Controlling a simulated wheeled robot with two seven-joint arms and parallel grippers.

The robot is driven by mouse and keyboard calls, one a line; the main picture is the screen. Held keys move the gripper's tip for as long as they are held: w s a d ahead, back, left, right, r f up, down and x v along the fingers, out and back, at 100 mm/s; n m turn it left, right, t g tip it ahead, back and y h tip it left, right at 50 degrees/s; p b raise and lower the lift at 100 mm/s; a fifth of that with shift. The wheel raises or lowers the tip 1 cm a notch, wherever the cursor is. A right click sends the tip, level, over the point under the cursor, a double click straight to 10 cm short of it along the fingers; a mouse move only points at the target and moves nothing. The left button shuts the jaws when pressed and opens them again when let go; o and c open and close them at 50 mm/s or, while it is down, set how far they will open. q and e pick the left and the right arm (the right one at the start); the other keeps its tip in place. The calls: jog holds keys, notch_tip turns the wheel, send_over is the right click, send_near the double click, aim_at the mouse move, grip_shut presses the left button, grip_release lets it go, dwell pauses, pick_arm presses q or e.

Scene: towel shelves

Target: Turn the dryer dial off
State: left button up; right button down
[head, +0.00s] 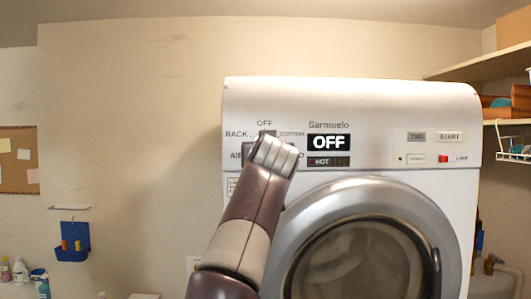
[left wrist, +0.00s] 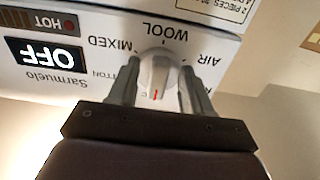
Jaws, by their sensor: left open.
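The white dryer (head: 375,105) stands ahead with a round door below its panel. Its dial (left wrist: 157,74) shows in the left wrist view, which is upside down. The dial is white with a red mark that points toward the picture's bottom, the OFF side in the head view. The display (head: 328,142) reads OFF, and so does the display in the left wrist view (left wrist: 44,55). My left gripper (left wrist: 160,82) is open, with one finger on each side of the dial; I cannot tell whether they touch it. In the head view my left arm hides the dial. My right gripper is out of view.
A blue wall holder (head: 72,242) hangs at the left, with bottles (head: 20,270) below it. Wooden shelves (head: 490,64) and a wire basket (head: 515,150) are at the right. The wall left of the dryer is mostly bare.

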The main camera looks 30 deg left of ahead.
pick_arm(q)
jog(key=b+v, duration=0.5)
jog(key=v, duration=0.7)
jog(key=shift+s, duration=0.35)
jog(key=shift+d, duration=0.1)
